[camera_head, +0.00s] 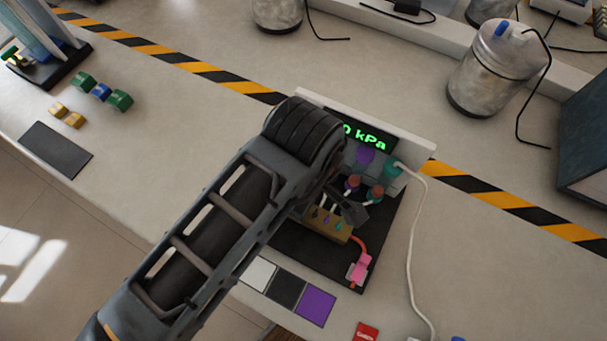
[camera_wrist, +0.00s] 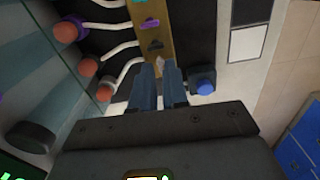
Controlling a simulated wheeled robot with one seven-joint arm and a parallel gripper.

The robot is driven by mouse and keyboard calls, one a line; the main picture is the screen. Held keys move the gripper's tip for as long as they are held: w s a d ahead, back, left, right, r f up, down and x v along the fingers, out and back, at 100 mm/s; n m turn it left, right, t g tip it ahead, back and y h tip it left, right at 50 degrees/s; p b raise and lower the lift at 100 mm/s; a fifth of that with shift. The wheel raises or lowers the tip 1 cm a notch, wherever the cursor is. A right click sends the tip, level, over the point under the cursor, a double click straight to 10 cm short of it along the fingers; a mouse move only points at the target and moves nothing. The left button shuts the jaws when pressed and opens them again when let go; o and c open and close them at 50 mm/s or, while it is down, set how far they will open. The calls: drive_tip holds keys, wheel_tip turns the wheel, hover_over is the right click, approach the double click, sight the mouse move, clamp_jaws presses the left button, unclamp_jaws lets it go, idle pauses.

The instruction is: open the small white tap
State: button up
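In the wrist view a small white tap (camera_wrist: 159,62) shows as a pale tip on the brass block (camera_wrist: 152,32), just at the ends of my fingers. My gripper (camera_wrist: 158,70) points at it, with one finger on each side and a narrow gap between them. I cannot tell whether the fingers touch the tap. In the head view the brass block (camera_head: 325,224) is partly behind my arm, and the white tap is hidden.
A blue-capped connector (camera_wrist: 204,84) is close to the right of my fingers in the wrist view. White tubes (camera_wrist: 110,52) run from the block to reddish-capped ports (camera_wrist: 88,67). A display panel (camera_head: 370,138) reading kPa stands behind. A pale cable (camera_head: 416,240) lies to the right.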

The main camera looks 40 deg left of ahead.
drive_tip(key=shift+r, duration=2.9)
drive_tip(key=shift+s, duration=0.1)
